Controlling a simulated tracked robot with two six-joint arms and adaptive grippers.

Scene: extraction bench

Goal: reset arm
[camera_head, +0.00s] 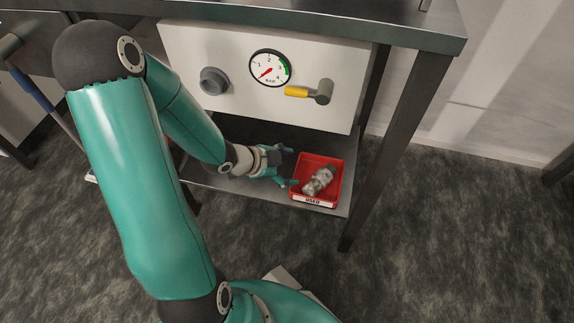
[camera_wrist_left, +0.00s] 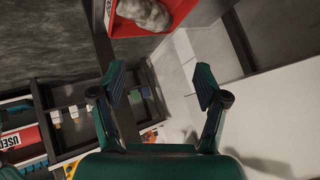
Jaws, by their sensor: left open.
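My left gripper (camera_head: 288,167) reaches under the bench, just left of a red bin marked USED (camera_head: 303,196). Its two fingers are spread with nothing between them. In the left wrist view the open fingers of my left gripper (camera_wrist_left: 160,82) point towards the picture's top. A grey-white lumpy, roughly cylindrical piece (camera_head: 318,181) lies tilted in the bin. The piece (camera_wrist_left: 146,13) and the red bin (camera_wrist_left: 192,8) also show at the top of the wrist view, beyond the fingertips. My right gripper is not in view.
The bin stands on a low metal shelf (camera_head: 335,206) beside a dark bench leg (camera_head: 395,135). Above it is a white panel with a pressure gauge (camera_head: 270,68), a grey knob (camera_head: 214,81) and a yellow-handled valve (camera_head: 309,92). Grey floor to the right is clear.

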